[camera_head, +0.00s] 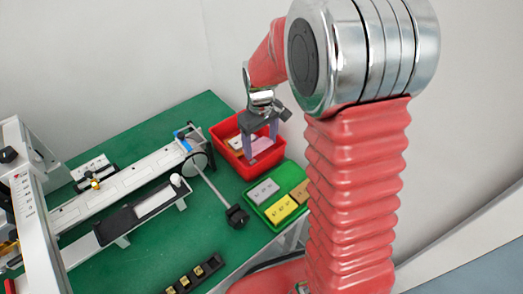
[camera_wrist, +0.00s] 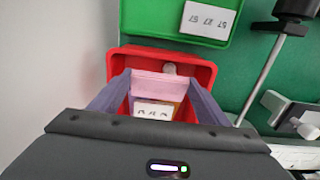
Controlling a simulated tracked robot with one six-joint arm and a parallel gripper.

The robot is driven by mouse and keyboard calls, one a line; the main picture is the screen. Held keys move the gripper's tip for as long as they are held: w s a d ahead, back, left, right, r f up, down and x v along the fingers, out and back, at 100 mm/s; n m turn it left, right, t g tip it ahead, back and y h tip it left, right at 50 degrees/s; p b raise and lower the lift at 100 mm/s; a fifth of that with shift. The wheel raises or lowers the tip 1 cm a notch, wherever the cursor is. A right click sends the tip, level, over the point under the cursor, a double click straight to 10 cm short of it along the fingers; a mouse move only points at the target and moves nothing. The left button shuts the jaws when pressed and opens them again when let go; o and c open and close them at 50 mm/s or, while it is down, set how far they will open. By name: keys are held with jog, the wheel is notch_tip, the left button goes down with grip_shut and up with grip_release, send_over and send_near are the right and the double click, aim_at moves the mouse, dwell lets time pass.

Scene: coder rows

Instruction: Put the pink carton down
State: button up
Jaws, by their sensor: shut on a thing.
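The pink carton (camera_head: 263,145) is between the fingers of my gripper (camera_head: 262,147), at the red bin in the head view. In the wrist view the pink carton (camera_wrist: 160,86) shows between the two grey-purple fingers of my gripper (camera_wrist: 162,92). My gripper is shut on it. The red bin (camera_wrist: 193,62) lies around and below the carton in that view. I cannot tell whether the carton touches the bin's floor.
The red bin also holds a white printed carton (camera_wrist: 153,111) and other partly hidden items. A green tray (camera_head: 264,223) with grey, yellow and tan cartons stands beside it. A rod with a black knob (camera_head: 237,216) and a conveyor machine (camera_head: 130,182) stand left on the green table.

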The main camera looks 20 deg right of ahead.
aim_at(260, 146)
jog(key=shift+f, duration=1.85)
jog(key=shift+f, duration=0.2)
jog(key=o, duration=1.1)
jog(key=shift+r, duration=0.1)
notch_tip(260, 146, up, 12)
jog(key=shift+r, duration=0.15)
